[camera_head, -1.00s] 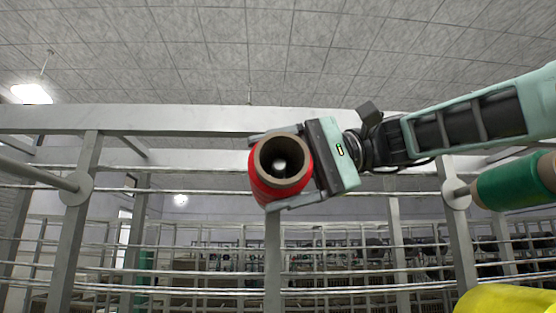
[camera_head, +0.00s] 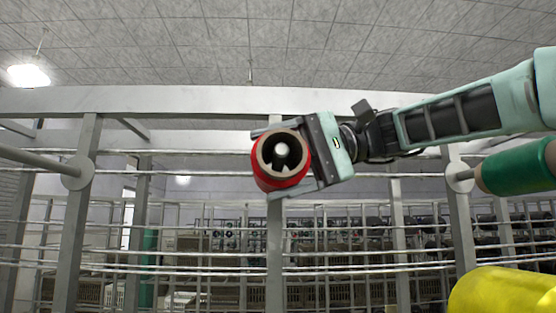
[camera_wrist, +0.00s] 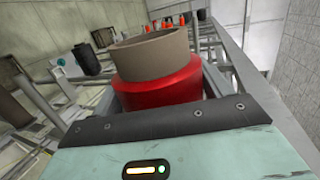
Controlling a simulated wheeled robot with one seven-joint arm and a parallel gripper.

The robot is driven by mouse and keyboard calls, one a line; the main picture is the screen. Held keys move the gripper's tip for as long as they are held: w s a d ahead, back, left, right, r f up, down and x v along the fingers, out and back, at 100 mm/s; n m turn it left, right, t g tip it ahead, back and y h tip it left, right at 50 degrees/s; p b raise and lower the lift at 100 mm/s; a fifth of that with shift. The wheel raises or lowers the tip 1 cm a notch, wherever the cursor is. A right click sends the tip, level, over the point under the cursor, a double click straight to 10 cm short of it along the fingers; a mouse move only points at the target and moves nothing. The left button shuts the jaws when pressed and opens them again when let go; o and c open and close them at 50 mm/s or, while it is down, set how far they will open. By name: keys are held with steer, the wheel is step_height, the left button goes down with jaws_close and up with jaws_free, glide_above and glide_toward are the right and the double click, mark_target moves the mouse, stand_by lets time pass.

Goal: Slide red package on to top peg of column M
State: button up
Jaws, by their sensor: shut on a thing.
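The red package (camera_head: 265,178) is a red-wound bobbin on a brown tube. It is in mid-picture in the head view, its open bore facing the camera. My gripper (camera_head: 264,163) is shut on it, coming from the right. A pale round end shows inside the bore, in line with the rack's middle upright, column M (camera_head: 275,235). It looks like the peg's tip; I cannot tell whether the tube is around it or in front of it. The package hides the rest of the peg. In the wrist view the red package (camera_wrist: 160,85) sits between the fingers.
A bare peg (camera_head: 35,160) with a round disc (camera_head: 77,171) sticks out at left. A green package (camera_head: 515,167) is on a peg at right, under my arm. A yellow package (camera_head: 502,292) is at lower right. Horizontal rails cross behind.

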mark_target(277, 168)
steer(key=shift+w+p, duration=0.95)
steer(key=shift+w, duration=0.75)
steer(key=shift+f+b, duration=0.45)
steer(key=shift+b, duration=0.05)
steer(key=o, duration=1.1)
steer(key=shift+d, duration=0.1)
